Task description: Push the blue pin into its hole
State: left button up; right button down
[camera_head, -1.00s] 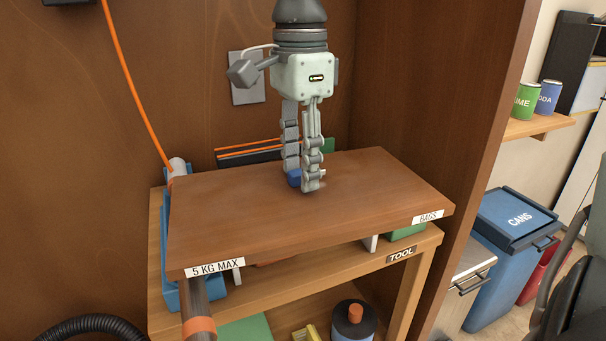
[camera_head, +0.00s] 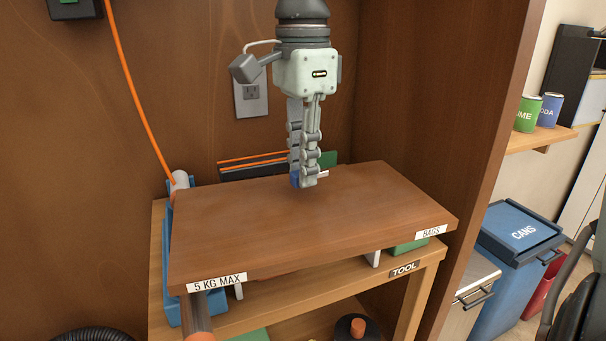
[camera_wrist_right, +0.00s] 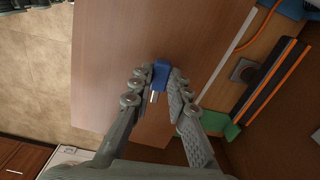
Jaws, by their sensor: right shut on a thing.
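The blue pin has a blue head (camera_head: 295,181) and a short pale metal shaft (camera_wrist_right: 153,97). It is held between the fingertips of my right gripper (camera_head: 303,182), over the rear middle of the brown wooden board (camera_head: 285,235). In the right wrist view, both fingers of this gripper (camera_wrist_right: 159,82) close on the blue head, and the shaft sticks out toward the camera. The pin seems to lie sideways, just above the board; I cannot tell whether it touches. I see no hole in either view.
The board spans a wooden bench marked TOOL (camera_head: 404,270). A brown wall with an outlet (camera_head: 251,96) stands behind, and a panel (camera_head: 440,120) rises at right. An orange cord (camera_head: 133,90) hangs at left. The board's front is clear.

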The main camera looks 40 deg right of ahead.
pick_arm(q)
jog(key=s+f+p, duration=0.2)
jog(key=s+f, duration=0.2)
jog(key=f, duration=0.3)
pick_arm(e)
notch_tip(320, 180, up, 25)
jog(key=w+d+m+t+h+b, duration=0.35)
jog(key=d+t, duration=0.45)
jog(key=d, duration=0.6)
pick_arm(q)
notch_tip(320, 180, up, 19)
jog(key=w+b, duration=0.2)
jog(key=b, duration=0.2)
jog(key=shift+w+a+r+t+y, duration=0.2)
jog(key=shift+a+t+y, duration=0.1)
jog(key=shift+y, duration=0.1)
pick_arm(e)
notch_tip(320, 180, up, 7)
jog(key=n+t, duration=0.3)
jog(key=t, duration=0.6)
jog(key=shift+s+d+t, duration=0.3)
jog(key=shift+d, duration=0.15)
pick_arm(q)
jog(key=shift+d, duration=0.1)
pick_arm(e)
jog(key=shift+f+h, duration=0.15)
jog(key=shift+h, duration=0.1)
